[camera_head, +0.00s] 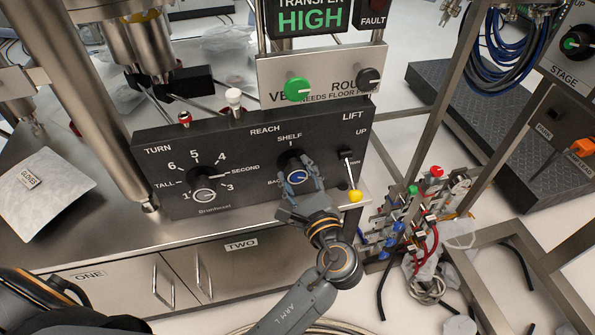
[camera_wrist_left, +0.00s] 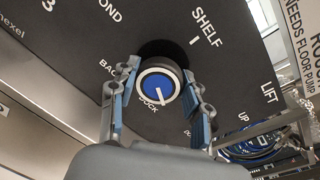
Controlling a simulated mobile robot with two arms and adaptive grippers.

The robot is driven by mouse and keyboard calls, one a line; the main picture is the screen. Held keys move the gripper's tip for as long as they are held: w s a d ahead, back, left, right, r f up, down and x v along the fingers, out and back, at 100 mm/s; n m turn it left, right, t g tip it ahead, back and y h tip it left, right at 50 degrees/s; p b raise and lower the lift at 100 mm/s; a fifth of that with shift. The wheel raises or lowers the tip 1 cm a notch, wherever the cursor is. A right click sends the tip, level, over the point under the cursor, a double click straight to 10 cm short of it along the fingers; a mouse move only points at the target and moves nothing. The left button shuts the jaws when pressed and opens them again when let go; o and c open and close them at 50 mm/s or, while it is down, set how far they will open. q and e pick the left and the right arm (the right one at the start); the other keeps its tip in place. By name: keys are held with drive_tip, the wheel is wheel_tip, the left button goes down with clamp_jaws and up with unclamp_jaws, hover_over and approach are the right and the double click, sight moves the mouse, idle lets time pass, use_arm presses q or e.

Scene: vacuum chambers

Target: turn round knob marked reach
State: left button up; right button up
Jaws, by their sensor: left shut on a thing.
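The reach knob (camera_head: 297,176) is a round black knob with a blue cap and a white pointer line, on the black control panel under the label REACH. In the left wrist view the knob (camera_wrist_left: 158,84) sits between my finger pads, and its white line points down toward the word DOCK. The labels SHELF and BACK show around it. My left gripper (camera_head: 299,180) comes from below and is shut on the knob, with one finger on each side; in the left wrist view the gripper (camera_wrist_left: 158,98) straddles it. My right gripper is not in view.
Left of it is the TURN dial (camera_head: 204,195) with numbers. Right of it is the LIFT lever (camera_head: 354,190) with a yellow ball tip, close to my gripper. Above are a green knob (camera_head: 298,89) and a black knob (camera_head: 368,79). Coloured valves and hoses (camera_head: 415,215) stand at the right.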

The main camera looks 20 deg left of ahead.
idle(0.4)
use_arm(q)
drive_tip(key=o, duration=1.2)
drive_tip(key=shift+a, duration=0.1)
drive_tip(key=shift+c, duration=0.2)
